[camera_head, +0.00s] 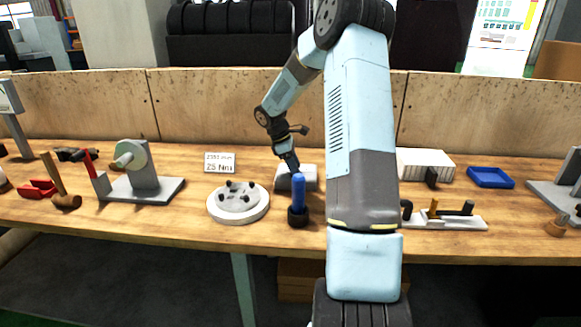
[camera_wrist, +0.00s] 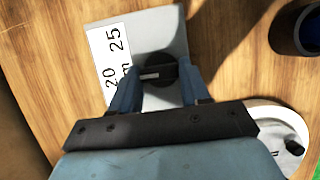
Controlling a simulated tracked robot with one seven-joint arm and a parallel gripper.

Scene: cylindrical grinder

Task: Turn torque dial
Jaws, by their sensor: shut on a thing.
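The torque dial (camera_wrist: 157,69) is a dark round knob with a light mark across it, on top of a grey box (camera_wrist: 140,28). In the head view the grey box (camera_head: 308,177) stands on the bench, partly behind the blue-handled tool, and the dial is hidden. My gripper (camera_wrist: 160,78) has its two blue fingers on either side of the dial, shut on it. In the head view my gripper (camera_head: 290,163) reaches down to the box from above. A white label (camera_wrist: 110,62) with 20 and 25 lies along the box's left in the wrist view.
A blue-handled tool in a dark holder (camera_head: 298,213) stands close in front of the box. A round white flange (camera_head: 238,212) with dark knobs lies to the left. A sign reading 25 Nm (camera_head: 220,162) stands behind it. A wooden wall (camera_head: 200,105) runs behind the bench.

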